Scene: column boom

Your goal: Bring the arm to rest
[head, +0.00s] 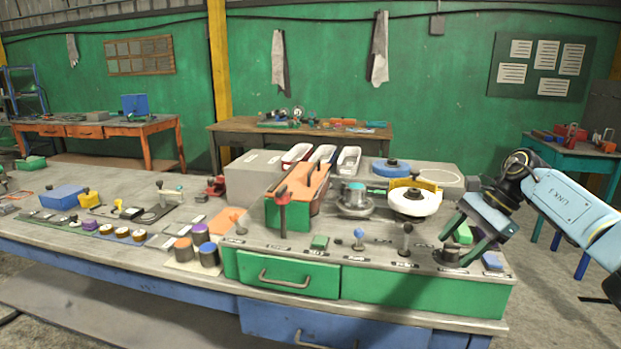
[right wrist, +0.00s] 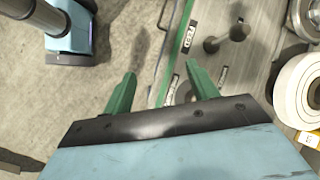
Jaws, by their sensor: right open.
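My right arm (head: 570,205) comes in from the right edge of the head view. It is raised over the right end of the workbench and bends down to the gripper. My right gripper (head: 457,240) is open, its green fingers pointing down around or just above a dark round knob (head: 450,256) at the bench panel's right end; I cannot tell whether they touch it. In the right wrist view the two fingers of the gripper (right wrist: 161,78) are spread apart, with nothing visibly held. A round grey part beneath is partly hidden by a finger. My left gripper is not in view.
Left of the gripper stand a dark-knobbed lever (head: 405,240), a blue-knobbed lever (head: 359,240) and a white wheel (head: 414,203). A blue block (head: 492,261) lies at the panel's right corner. Open floor (head: 545,290) lies right of the workbench, before a teal table (head: 570,155).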

